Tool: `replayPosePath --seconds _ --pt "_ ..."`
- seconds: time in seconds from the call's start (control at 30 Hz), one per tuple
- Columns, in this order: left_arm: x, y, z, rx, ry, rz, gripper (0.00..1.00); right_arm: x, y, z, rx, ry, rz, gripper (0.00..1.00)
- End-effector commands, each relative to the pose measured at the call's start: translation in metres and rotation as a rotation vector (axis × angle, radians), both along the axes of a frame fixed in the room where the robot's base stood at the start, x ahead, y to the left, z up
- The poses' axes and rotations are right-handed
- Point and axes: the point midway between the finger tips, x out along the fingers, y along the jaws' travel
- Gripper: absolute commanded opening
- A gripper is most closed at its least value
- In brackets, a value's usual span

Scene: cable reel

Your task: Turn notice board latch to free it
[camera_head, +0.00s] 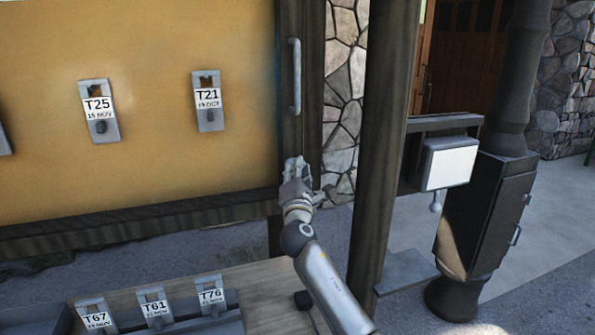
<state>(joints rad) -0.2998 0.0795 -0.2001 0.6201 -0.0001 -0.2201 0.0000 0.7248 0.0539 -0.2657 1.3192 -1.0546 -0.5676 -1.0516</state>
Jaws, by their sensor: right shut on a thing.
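The notice board (180,165) has a yellow panel in a dark wooden frame and fills the upper left. A pale vertical handle (295,76) is fixed on its right frame post. My right gripper (297,170) is at the lower part of that post, below the handle, with its arm reaching up from the bottom. It is shut on the latch at the frame. The fingers and wrist hide the latch, so its angle cannot be told. My left gripper is not in view.
Tags T25 (98,112) and T21 (208,100) hang on the board. A dark post (384,150) stands close right of my arm, with a white-faced box (449,164) beyond.

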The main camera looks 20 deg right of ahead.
Motion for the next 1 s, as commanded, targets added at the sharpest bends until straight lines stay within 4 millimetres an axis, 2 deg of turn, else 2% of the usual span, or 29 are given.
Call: replayPosePath --seconds 0.5,1.0 --pt "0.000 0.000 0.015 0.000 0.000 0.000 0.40 0.000 0.000 0.002 0.450 0.015 0.000 0.00" --pt "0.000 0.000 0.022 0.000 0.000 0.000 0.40 0.000 0.000 0.000 0.631 0.021 -0.001 0.00"
